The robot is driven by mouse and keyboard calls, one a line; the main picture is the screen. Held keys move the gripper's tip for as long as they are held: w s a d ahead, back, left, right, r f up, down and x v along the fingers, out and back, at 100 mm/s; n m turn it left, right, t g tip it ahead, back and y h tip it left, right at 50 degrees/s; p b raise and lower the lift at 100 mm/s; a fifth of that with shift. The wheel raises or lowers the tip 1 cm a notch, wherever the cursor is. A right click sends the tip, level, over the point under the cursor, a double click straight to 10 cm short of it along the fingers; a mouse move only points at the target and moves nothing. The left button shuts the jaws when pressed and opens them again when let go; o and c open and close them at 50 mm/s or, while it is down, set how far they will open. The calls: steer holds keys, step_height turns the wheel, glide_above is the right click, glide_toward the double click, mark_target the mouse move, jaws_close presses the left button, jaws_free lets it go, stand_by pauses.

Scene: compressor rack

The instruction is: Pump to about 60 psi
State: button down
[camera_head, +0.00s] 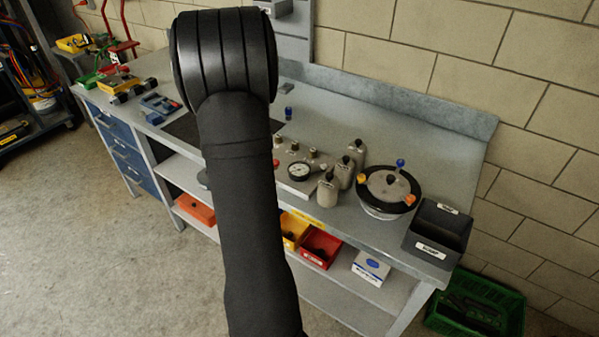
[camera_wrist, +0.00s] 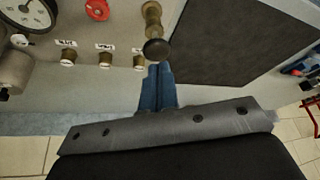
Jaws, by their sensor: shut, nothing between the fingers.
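A round white pressure gauge (camera_head: 301,169) sits on the grey metal panel at the bench's middle. In the wrist view the gauge (camera_wrist: 27,13) is cut by the top left corner; its reading is too small to tell. A red knob (camera_wrist: 97,8) is right of it. A brass stem with a round black knob (camera_wrist: 155,49) stands near the panel's edge. My gripper (camera_wrist: 158,68) is shut and empty, its blue fingertips beside the black knob; I cannot tell whether they touch. My arm hides the gripper in the head view.
Small labelled brass fittings (camera_wrist: 68,56) line the panel's edge. Right of the panel are grey bottles (camera_head: 343,172), a round pot with coloured knobs (camera_head: 388,188) and a dark bin (camera_head: 438,229). A dark mat (camera_wrist: 236,40) lies beside the panel.

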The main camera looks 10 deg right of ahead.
steer(key=shift+f, duration=1.75)
steer(key=shift+r, duration=1.85)
steer(key=shift+f, duration=1.8)
steer(key=shift+r, duration=1.8)
steer(key=shift+f, duration=0.1)
steer(key=shift+f, duration=0.1)
